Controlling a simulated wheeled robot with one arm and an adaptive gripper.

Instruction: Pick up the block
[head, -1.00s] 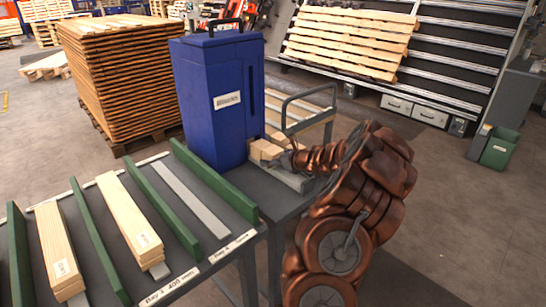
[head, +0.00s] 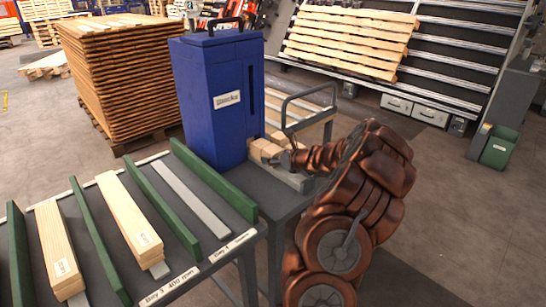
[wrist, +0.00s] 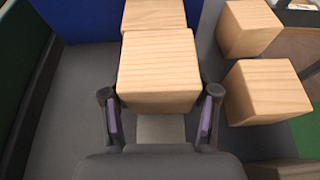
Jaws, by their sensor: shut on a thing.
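Several pale wooden blocks stand on the grey table by the blue bin. The block (wrist: 157,72) in the middle of the wrist view sits between the two fingers of my gripper (wrist: 160,112), which is shut on it. In the head view my gripper (head: 286,158) is at the blocks (head: 266,149), partly hidden by my arm. A second block (wrist: 154,15) is right behind the held one. Two more blocks stand to the right, one farther (wrist: 249,29) and one nearer (wrist: 265,92). I cannot tell whether the held block is lifted.
The blue bin (head: 212,105) stands directly behind the blocks. A rack (head: 90,215) with green dividers and wooden boards is at the lower left. A stack of brown slats (head: 120,80) is behind it. Open floor (head: 450,220) lies to the right.

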